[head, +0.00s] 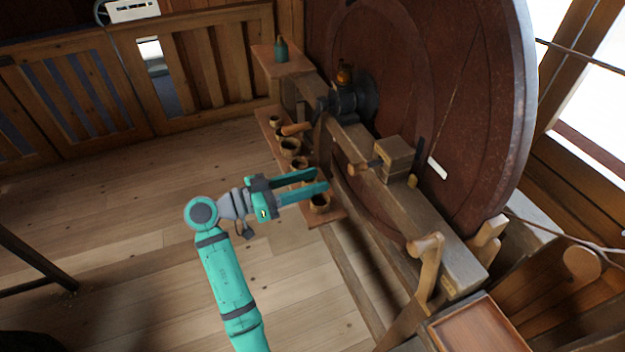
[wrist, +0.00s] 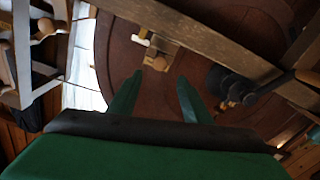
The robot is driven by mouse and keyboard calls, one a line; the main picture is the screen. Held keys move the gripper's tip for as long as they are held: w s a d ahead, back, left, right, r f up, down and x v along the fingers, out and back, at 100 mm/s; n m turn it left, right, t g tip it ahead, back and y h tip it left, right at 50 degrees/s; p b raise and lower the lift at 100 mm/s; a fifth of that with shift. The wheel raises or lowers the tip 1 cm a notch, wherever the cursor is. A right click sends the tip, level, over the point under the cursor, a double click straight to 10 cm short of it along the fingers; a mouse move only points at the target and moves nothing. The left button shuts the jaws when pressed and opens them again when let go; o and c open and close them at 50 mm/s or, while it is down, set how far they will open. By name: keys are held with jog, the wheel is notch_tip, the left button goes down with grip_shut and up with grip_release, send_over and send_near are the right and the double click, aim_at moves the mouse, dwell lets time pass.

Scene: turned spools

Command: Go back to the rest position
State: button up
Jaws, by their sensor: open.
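My gripper (head: 318,182) is open, with nothing between its fingers. In the head view it is held out to the right, in front of the lathe and over the low shelf (head: 335,216) of wooden cups. In the wrist view the two green fingers of my gripper (wrist: 159,92) are spread apart and point toward the lathe bed (wrist: 185,30) and the large dark red wheel (wrist: 112,50). A wooden cup (head: 320,203) stands just below the fingers; part of the shelf is hidden by my gripper.
The wooden lathe bed (head: 447,262) runs along the right, with a wooden block (head: 394,156) on it. More cups, such as one cup (head: 290,146), line the shelf. A green bottle (head: 281,50) stands on a small ledge at the back. The plank floor (head: 110,215) at left is clear.

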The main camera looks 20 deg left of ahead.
jog(key=s+d+f+n+y, duration=0.1)
jog(key=d+f+n+y, duration=0.4)
jog(key=f, duration=0.7)
jog(key=s+d+f+n+y, duration=0.15)
jog(key=d+f+n, duration=0.25)
jog(key=d+f, duration=0.5)
jog(key=s+d+f+n+y, duration=0.1)
jog(key=s+d+f+y, duration=0.15)
jog(key=s+f, duration=0.45)
jog(key=s+d+f+y, duration=0.2)
jog(key=s+d+y, duration=0.15)
jog(key=s, duration=0.95)
jog(key=s+d+r+m+t, duration=0.1)
jog(key=s+r+m, duration=0.1)
jog(key=s+r, duration=0.4)
jog(key=s+d+r+m+t, duration=0.1)
jog(key=s+d+r+m, duration=0.1)
jog(key=s+r, duration=0.3)
jog(key=shift+s+d+r+m, duration=0.3)
jog(key=shift+s+r, duration=0.05)
jog(key=shift+s, duration=0.8)
